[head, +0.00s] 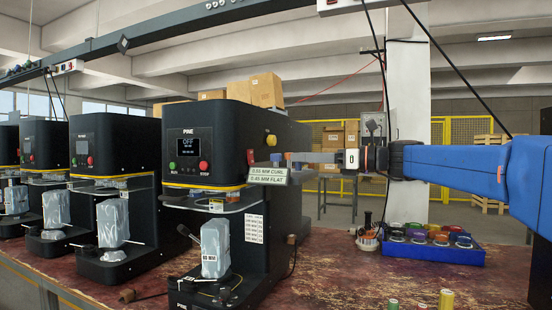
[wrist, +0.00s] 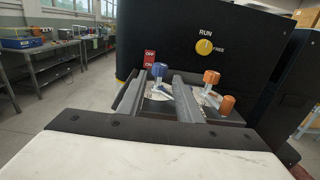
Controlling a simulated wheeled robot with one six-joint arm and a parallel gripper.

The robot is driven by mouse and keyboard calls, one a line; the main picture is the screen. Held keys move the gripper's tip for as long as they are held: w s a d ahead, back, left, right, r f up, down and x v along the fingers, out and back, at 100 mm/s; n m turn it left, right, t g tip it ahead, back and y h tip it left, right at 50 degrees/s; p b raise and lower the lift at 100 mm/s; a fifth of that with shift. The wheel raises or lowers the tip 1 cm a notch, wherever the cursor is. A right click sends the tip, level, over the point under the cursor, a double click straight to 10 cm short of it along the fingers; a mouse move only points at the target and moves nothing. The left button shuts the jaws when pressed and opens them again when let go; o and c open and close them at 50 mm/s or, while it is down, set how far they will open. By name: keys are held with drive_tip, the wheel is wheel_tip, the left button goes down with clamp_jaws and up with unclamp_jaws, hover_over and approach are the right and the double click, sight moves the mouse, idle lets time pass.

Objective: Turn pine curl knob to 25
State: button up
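The PINE machine (head: 215,130) stands front centre in the head view, its display reading OFF. A sign (head: 268,176) on it reads 0.53 MM CURL and 0.45 MM FLAT. In the wrist view, a blue-topped knob (wrist: 159,70) and an orange-topped knob (wrist: 211,77) stand over pale dials on its side. I cannot read which is curl, nor their settings. My gripper (wrist: 160,80) is open, its grey fingers pointing at the machine's side. The blue knob shows between the fingertips, the orange one right of them; I see no grip. In the head view my gripper (head: 288,157) is right of the machine.
A yellow RUN/FREE knob (wrist: 204,46) and a red switch (wrist: 149,59) are above the dials. A smaller orange knob (wrist: 227,104) is at lower right. A blue tray (head: 440,255) of coloured spools lies on the bench. More machines (head: 110,150) stand left.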

sight(276, 157)
drive_tip(key=x, duration=0.8)
drive_tip(key=shift+w+a, duration=0.15)
drive_tip(key=shift+a, duration=0.25)
drive_tip(key=c, duration=0.8)
